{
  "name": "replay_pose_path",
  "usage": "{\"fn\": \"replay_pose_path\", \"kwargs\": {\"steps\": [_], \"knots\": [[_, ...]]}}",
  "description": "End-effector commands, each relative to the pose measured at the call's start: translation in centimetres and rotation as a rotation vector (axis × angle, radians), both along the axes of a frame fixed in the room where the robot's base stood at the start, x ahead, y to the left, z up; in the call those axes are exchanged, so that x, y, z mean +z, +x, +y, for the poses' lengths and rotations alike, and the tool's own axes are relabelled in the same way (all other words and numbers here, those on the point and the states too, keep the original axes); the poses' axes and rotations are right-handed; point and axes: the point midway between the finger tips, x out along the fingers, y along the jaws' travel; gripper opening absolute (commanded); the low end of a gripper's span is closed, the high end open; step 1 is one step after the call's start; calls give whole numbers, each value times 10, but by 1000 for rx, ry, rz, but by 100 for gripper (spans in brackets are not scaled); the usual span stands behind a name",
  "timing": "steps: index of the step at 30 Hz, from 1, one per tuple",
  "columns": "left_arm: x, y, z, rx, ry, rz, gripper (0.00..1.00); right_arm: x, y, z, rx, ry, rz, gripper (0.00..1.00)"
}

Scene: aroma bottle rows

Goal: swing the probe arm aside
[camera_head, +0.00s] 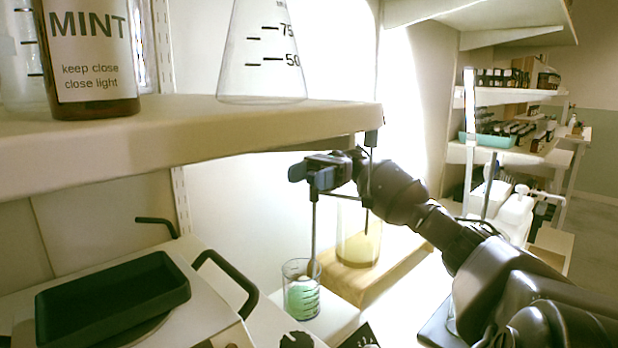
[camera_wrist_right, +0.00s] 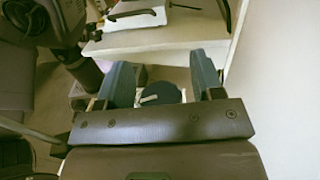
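In the head view my right gripper (camera_head: 311,174) is under the shelf, at the upper end of a grey upright rod (camera_head: 313,235), likely part of the probe arm. The rod runs down to the beaker of green liquid (camera_head: 301,297); I cannot tell whether it is in or behind it. A thin dark rod (camera_head: 367,215) hangs in front of the yellow-liquid vessel (camera_head: 357,245). In the wrist view the right gripper (camera_wrist_right: 163,82) has its fingers apart, with a dark round piece (camera_wrist_right: 163,94) bearing a pale mark between them. Contact is unclear. My left gripper is not in view.
A shelf (camera_head: 200,140) above my right gripper carries a MINT bottle (camera_head: 90,55) and a flask (camera_head: 260,60). At lower left is a white device (camera_head: 215,325) with a dark tray (camera_head: 110,295) and a black handle (camera_head: 235,278). A wooden block (camera_head: 385,275) is under the yellow-liquid vessel.

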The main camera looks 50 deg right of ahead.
Motion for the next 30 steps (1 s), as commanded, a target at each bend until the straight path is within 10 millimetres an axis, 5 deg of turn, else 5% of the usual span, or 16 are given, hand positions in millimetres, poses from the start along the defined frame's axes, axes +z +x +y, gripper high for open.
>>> {"fn": "replay_pose_path", "kwargs": {"steps": [10, 30], "knots": [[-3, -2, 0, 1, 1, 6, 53, -2, 0, -7, 0, -1, 2, 61], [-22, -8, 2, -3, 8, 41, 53, -7, -6, -87, -4, -3, 11, 61]]}}
